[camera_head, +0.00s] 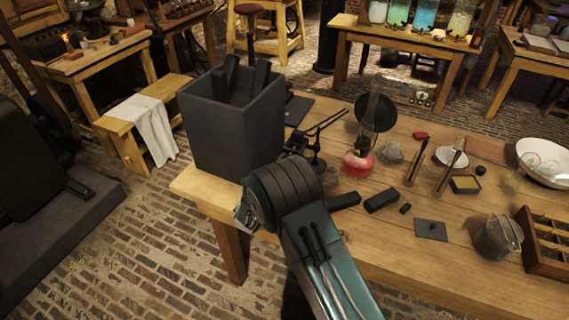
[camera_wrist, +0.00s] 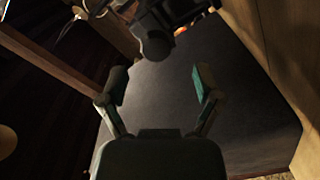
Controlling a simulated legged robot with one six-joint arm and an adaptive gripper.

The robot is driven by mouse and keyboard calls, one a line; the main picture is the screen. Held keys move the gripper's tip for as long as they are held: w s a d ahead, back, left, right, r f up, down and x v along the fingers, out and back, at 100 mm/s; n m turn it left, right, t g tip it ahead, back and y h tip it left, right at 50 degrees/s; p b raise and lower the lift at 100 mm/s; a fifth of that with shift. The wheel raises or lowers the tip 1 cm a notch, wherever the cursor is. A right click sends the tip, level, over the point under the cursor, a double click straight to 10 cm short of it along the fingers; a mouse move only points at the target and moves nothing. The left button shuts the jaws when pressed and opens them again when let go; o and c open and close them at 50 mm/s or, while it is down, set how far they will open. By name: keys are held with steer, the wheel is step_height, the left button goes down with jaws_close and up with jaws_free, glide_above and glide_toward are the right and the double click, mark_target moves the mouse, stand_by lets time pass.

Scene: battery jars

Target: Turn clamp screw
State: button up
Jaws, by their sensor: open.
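My gripper (camera_wrist: 160,84) is open in the wrist view, its two fingers apart with nothing between them. A dark part with a rounded end (camera_wrist: 157,46) sits just above the fingertips in the wrist view; I cannot tell for sure if it is the clamp screw. In the head view a black clamp stand (camera_head: 312,146) with thin rods stands on the wooden table, beside a big dark grey box-shaped jar (camera_head: 236,130) holding dark plates. The jar's dark face seems to fill much of the wrist view.
On the table (camera_head: 345,245) stand a lamp with red liquid (camera_head: 358,163), dark blocks (camera_head: 382,200), a metal pail (camera_head: 498,237), a white bowl (camera_head: 545,163) and a wooden rack (camera_head: 543,243). A bench with a cloth (camera_head: 148,125) stands at left. Brick floor is clear at front left.

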steer(key=v, duration=0.6)
steer(key=shift+s, duration=0.1)
